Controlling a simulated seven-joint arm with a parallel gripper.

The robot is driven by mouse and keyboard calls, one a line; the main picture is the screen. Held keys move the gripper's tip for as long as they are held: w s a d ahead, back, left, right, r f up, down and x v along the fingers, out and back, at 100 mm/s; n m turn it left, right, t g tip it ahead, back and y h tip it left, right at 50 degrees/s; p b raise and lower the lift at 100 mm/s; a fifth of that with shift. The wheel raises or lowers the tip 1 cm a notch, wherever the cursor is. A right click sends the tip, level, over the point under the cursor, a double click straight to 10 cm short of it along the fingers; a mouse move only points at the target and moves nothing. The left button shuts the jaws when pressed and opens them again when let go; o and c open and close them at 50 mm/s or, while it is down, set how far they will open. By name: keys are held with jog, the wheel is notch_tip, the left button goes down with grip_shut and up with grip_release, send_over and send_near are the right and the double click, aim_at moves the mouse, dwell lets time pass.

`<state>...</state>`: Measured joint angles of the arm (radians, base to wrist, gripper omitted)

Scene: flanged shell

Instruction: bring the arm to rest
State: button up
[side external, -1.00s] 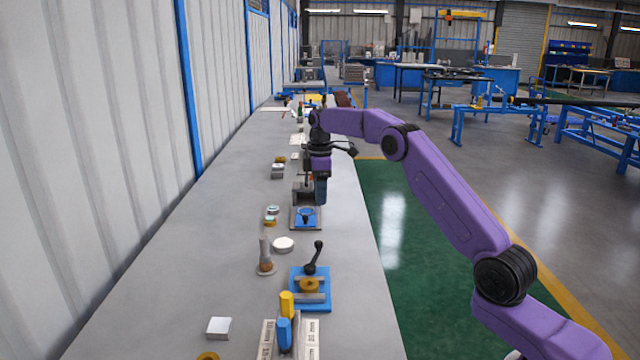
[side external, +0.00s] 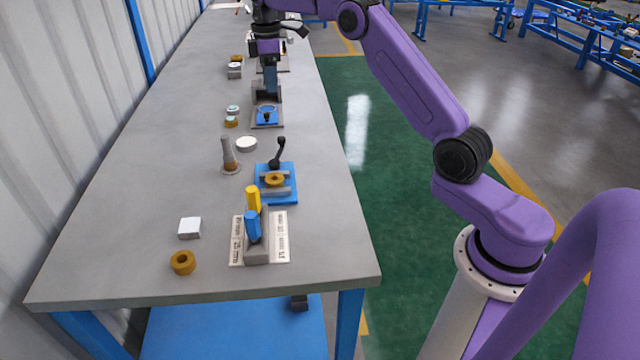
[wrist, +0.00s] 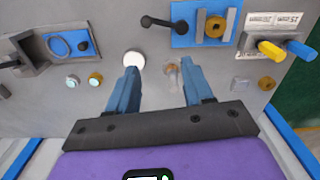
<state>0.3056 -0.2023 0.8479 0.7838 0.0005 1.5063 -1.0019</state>
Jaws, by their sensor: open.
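My gripper (side external: 270,88) is at the upper middle of the side view, pointing down above the bench near a small fixture with a blue plate. In the wrist view its two blue fingers (wrist: 158,68) are spread apart, with nothing held between them. An ochre flanged part (side external: 275,180) sits in the blue clamp fixture (side external: 290,196) with a black lever; it also shows at the top of the wrist view (wrist: 214,27). A grey post on a round brown-and-grey base (side external: 228,155) stands left of that fixture, apart from my gripper.
The grey bench (side external: 130,215) holds a white disc (side external: 246,143), a white block (side external: 190,228), an ochre ring (side external: 183,262) and a labelled stand with yellow (side external: 253,198) and blue (side external: 252,226) handles. A small blue-plated fixture (side external: 267,116) is below my gripper. A corrugated wall borders the left.

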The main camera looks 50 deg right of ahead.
jog(key=s+a+r+n, duration=0.1)
jog(key=s+a+r, duration=0.2)
jog(key=s+a, duration=1.6)
jog(key=s+d+f, duration=0.2)
jog(key=s+f, duration=0.1)
jog(key=s, duration=1.1)
jog(key=s+d+f+n, duration=0.1)
jog(key=s+d+f, duration=0.1)
jog(key=s, duration=1.2)
jog(key=shift+d+f, duration=0.2)
jog(key=shift+f, duration=0.5)
